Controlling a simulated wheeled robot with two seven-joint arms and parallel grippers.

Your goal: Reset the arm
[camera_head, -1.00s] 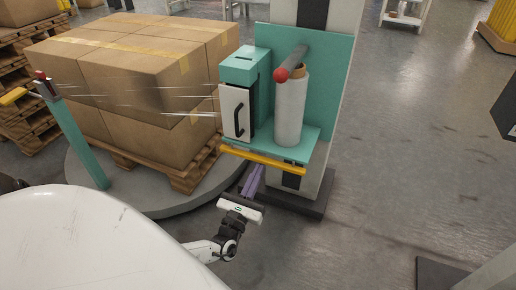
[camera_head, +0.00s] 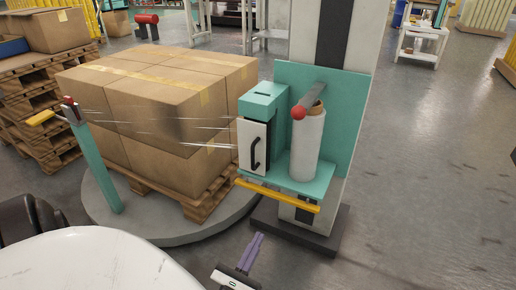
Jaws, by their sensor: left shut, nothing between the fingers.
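My left gripper (camera_head: 254,250) is at the bottom centre of the head view, its purple fingers shut with nothing between them. It is below the yellow bar of the wrapping machine and apart from it. The wrapping machine (camera_head: 342,100) has a teal carriage with a roll of clear film (camera_head: 308,145), a red-tipped rod and a white door with a black handle. Film stretches from the carriage to the stacked cardboard boxes (camera_head: 130,102). My right gripper is not in view.
The boxes stand on a wooden pallet (camera_head: 196,207) on a round grey turntable (camera_head: 160,230). A teal post (camera_head: 96,160) with a yellow arm stands at its left. Stacked pallets (camera_head: 38,130) are at the far left. The floor (camera_head: 430,180) to the right is clear.

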